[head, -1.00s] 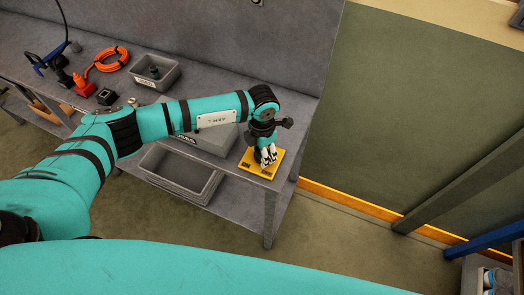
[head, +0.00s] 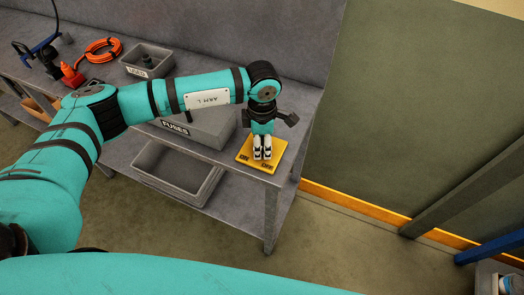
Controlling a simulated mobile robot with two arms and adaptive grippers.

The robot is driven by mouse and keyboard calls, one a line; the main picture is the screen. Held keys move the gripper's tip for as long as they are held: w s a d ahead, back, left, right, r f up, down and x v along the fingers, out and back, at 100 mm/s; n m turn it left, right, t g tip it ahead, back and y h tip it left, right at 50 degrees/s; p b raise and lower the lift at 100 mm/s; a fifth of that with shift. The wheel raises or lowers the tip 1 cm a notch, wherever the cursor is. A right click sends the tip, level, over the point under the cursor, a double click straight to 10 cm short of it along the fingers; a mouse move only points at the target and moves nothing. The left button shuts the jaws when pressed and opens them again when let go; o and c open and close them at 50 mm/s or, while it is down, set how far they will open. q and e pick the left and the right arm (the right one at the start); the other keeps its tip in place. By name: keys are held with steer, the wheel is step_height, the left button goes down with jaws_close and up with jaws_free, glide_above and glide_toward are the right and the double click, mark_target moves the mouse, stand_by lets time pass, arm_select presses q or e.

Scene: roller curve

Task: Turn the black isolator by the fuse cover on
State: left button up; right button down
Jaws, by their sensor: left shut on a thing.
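My left gripper (head: 263,154) points down over a yellow plate (head: 277,152) at the bench's front right corner. Its white-tipped fingers are shut at the middle of the plate. The black isolator's handle is hidden by the fingers, so its angle cannot be read. The fuse cover, a grey box marked FUSES (head: 205,131), is just left of the plate, partly behind my left arm. My right gripper is not in view.
A grey bench (head: 225,172) carries a grey bin marked USED (head: 137,71), a coiled orange cable (head: 103,46) and a red tool (head: 72,76). An empty grey tray (head: 208,188) sits on the lower shelf.

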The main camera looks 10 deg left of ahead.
mark_target(262, 142)
arm_select(q)
steer(key=m+b, duration=0.9)
steer(key=b, duration=0.3)
steer(key=shift+w+f, duration=0.1)
steer(key=shift+f, duration=0.05)
steer(key=shift+r+m+b, duration=0.25)
steer(key=shift+m+b, duration=1.15)
steer(key=shift+b, duration=0.1)
steer(key=o, duration=1.2)
steer(key=shift+c, duration=0.2)
step_height(262, 142, up, 12)
steer(key=shift+f, duration=0.1)
